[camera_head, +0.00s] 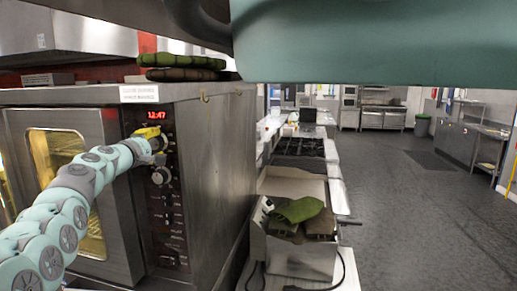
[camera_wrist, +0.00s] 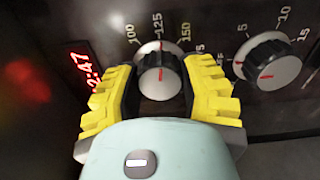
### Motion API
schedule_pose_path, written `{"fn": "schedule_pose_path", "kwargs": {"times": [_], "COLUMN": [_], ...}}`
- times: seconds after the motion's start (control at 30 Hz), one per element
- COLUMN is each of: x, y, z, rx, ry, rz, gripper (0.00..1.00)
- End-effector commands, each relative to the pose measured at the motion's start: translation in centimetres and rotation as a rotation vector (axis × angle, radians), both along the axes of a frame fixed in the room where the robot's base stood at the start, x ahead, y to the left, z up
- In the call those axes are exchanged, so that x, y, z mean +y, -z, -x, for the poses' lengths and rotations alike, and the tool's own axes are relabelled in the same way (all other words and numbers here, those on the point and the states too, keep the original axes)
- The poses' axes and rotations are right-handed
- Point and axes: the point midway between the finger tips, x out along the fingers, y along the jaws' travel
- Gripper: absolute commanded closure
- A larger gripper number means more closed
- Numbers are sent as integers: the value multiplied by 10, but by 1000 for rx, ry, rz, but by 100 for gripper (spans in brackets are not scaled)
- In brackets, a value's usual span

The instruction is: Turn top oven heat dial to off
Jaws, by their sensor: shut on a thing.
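The top oven heat dial (camera_wrist: 160,77) is a round silver and black knob with a red mark, seen in the wrist view. Numbers from 100 to 175 are printed around it, and its red mark points up near 125. My gripper (camera_wrist: 161,85) has its yellow ridged fingers on either side of the dial and is shut on it. In the head view, my gripper (camera_head: 152,136) is at the upper part of the oven's dark control panel (camera_head: 168,215), below the red clock display, and mostly hides the dial.
A second dial (camera_wrist: 269,63), numbered 5 to 15, is close by; in the head view this lower dial (camera_head: 161,175) sits just below my gripper. The oven door (camera_head: 112,150) is left of the panel. A counter with green and brown cloths (camera_head: 300,212) stands right; open floor lies beyond.

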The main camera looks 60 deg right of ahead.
Motion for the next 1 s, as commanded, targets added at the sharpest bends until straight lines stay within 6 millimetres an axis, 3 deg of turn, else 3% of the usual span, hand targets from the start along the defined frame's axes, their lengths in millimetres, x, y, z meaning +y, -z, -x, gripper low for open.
{"fn": "schedule_pose_path", "kwargs": {"times": [1.0], "x": [1], "y": [1], "z": [0], "rx": [898], "ry": [-4], "rz": [367], "gripper": [94]}}
